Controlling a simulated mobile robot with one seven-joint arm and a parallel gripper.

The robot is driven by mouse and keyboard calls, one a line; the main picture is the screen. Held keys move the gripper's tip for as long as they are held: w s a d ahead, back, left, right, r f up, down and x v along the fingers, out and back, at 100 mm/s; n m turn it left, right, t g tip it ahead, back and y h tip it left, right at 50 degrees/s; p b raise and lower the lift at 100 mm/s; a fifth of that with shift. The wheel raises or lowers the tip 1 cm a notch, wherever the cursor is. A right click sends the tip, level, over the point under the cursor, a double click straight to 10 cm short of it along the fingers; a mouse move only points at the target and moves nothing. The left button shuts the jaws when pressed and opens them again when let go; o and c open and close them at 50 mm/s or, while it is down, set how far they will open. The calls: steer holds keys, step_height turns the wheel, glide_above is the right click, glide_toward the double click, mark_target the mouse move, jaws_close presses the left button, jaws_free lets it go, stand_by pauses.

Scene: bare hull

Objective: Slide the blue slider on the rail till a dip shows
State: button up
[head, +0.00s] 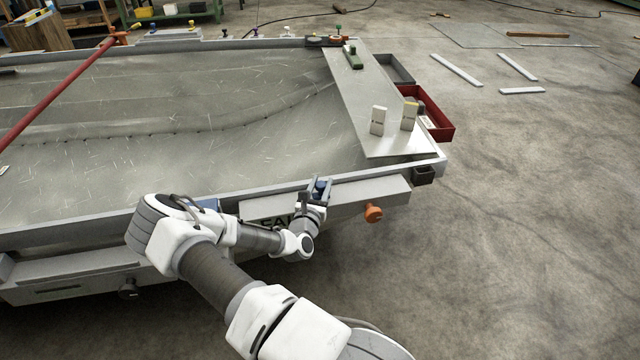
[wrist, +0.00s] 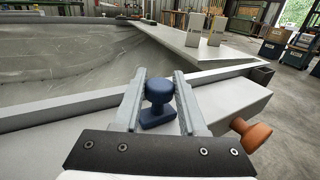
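The blue slider (wrist: 158,92) has a round knob on a small blue base and stands on the grey ledge along the near side of the hull. It shows small in the head view (head: 320,187), partly hidden by my gripper. My gripper (wrist: 160,82) has its two fingers apart, one on each side of the knob. Narrow gaps seem to show beside the knob, so I see no firm grip. The rail under the slider is mostly hidden by my gripper. The grey hull surface (head: 200,110) has scratches and a long curved dark line; I cannot make out a clear dip.
An orange knob (head: 373,212) sticks out of the ledge front, right of my gripper. A pale plate (head: 375,100) on the right end bears two pale blocks (head: 377,121) and a green item (head: 353,56). A red bar (head: 60,88) crosses the left side.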

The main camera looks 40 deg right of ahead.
steer(key=o, duration=0.4)
steer(key=p+v, duration=0.3)
steer(key=v, duration=1.4)
steer(key=shift+s+a+p, duration=0.15)
steer(key=shift+a+p, duration=0.05)
steer(key=shift+p, duration=0.15)
stand_by(0.6)
